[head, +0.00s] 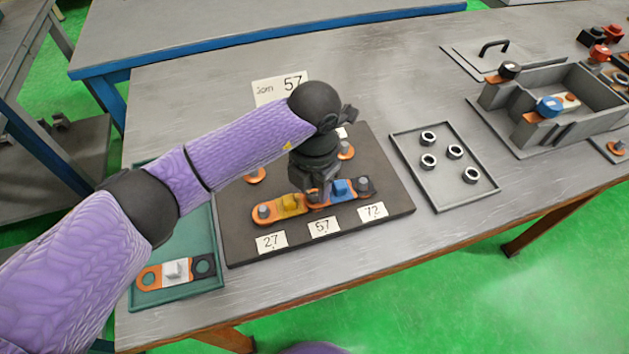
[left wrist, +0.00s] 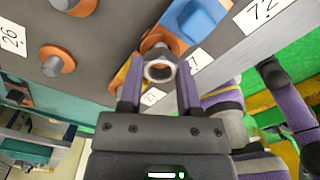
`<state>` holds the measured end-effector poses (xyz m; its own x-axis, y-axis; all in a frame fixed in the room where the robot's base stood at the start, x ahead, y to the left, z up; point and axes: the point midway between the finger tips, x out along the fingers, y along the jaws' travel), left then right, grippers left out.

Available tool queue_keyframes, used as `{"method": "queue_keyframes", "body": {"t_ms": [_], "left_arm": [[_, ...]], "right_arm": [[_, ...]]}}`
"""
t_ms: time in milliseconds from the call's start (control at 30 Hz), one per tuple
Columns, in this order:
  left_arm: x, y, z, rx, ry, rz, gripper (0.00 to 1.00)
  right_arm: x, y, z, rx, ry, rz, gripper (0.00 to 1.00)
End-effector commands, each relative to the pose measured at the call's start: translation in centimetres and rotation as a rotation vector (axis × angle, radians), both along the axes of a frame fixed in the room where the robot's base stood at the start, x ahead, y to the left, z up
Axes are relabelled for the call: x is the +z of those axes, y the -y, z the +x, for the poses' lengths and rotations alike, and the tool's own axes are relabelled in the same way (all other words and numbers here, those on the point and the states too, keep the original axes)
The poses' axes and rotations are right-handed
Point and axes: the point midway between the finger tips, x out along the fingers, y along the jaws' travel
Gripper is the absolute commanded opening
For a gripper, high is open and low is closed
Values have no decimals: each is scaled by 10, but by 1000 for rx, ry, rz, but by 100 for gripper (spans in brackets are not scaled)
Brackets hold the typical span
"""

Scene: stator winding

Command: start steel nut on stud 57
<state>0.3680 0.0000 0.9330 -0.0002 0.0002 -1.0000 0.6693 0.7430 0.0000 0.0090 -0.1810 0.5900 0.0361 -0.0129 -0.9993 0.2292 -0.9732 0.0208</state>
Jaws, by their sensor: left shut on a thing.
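My left gripper (head: 318,196) points down over the middle stud position of the dark board (head: 395,203), behind the label 57 (head: 323,226). In the left wrist view my left gripper (left wrist: 160,88) is shut on a steel nut (left wrist: 160,69), its fingers on either side of it. The nut is over the orange lug at stud 57, where a yellow link (head: 291,203) and a blue link (head: 342,189) meet. The stud itself is hidden, so I cannot tell whether the nut touches it. My right gripper is not clearly visible.
A grey tray (head: 438,192) with several loose nuts lies to the right. A green tray (head: 205,286) with a white link (head: 176,270) is at the left. A grey fixture box (head: 590,90) stands at the far right. Labels 27 and 72 flank 57.

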Motion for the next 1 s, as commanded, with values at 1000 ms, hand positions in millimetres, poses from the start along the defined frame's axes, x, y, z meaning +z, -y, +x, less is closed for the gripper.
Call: {"method": "queue_keyframes", "body": {"t_ms": [1000], "left_arm": [[-11, 0, 0, 1, -1, 1, 0]], "right_arm": [[-8, 0, -1, 1, -3, 0, 59]]}}
